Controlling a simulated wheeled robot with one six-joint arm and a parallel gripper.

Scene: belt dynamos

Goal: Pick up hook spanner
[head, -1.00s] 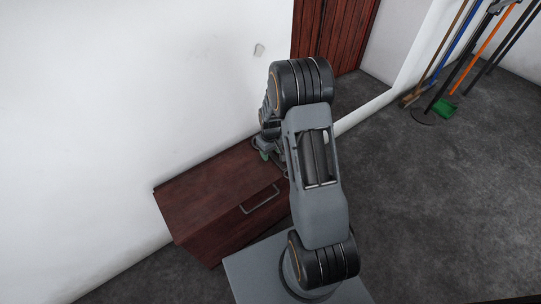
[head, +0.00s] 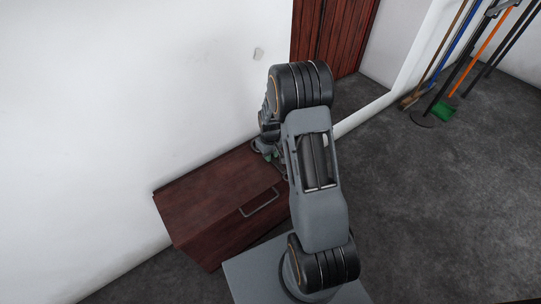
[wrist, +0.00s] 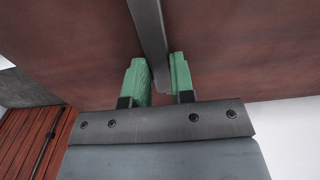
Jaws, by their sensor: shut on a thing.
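The hook spanner (wrist: 148,35) shows in the wrist view as a grey metal bar running from the top edge down between the two green fingers. Its hook end cannot be made out there. My gripper (wrist: 161,80) is shut on the bar, close to its lower end. In the head view my gripper (head: 270,154) is small and mostly hidden behind my arm, at the far right end of the cabinet top. The spanner is hard to tell apart from the gripper in that view.
A dark red wooden cabinet (head: 205,195) with a metal handle (head: 259,202) stands against the white wall (head: 120,90). A red wooden door (head: 340,35) is behind my arm. Brooms and poles (head: 470,55) lean at the upper right. The grey floor (head: 430,210) at right is clear.

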